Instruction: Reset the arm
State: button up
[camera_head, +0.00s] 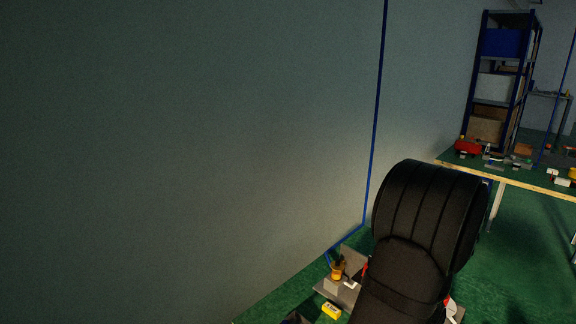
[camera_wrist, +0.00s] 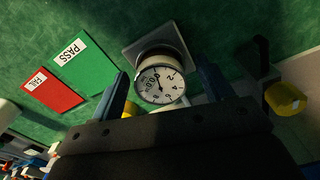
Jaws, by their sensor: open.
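My gripper (camera_wrist: 162,70) shows in the wrist view as two blue fingers spread apart, with its dark body across the bottom. A round dial gauge (camera_wrist: 160,87) with a white face appears between the fingers in the picture. It sits by a grey square base (camera_wrist: 150,42) on the green surface. I see no finger touching the gauge, and its depth relative to the fingertips is unclear. In the head view, my dark arm fills the lower right and the gripper itself is hidden.
A green PASS card (camera_wrist: 82,58) and a red FAIL card (camera_wrist: 50,92) lie left of the gripper. A yellow round part (camera_wrist: 285,99) is at right. In the head view, a yellow block (camera_head: 331,311) lies near my arm; a shelf (camera_head: 503,75) stands far back.

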notch_tip(320, 180, up, 17)
notch_tip(320, 180, down, 17)
jog(key=shift+f, duration=0.1)
notch_tip(320, 180, up, 7)
jog(key=shift+r, duration=0.2)
jog(key=shift+s+d+m, duration=0.6)
jog(key=shift+s+d, duration=0.15)
jog(key=shift+d, duration=0.9)
jog(key=shift+s+d+m, duration=0.6)
jog(key=shift+s+d, duration=0.15)
jog(key=shift+d, duration=0.9)
jog(key=shift+s+d+m, duration=0.6)
jog(key=shift+s+d, duration=0.15)
jog(key=shift+d, duration=0.9)
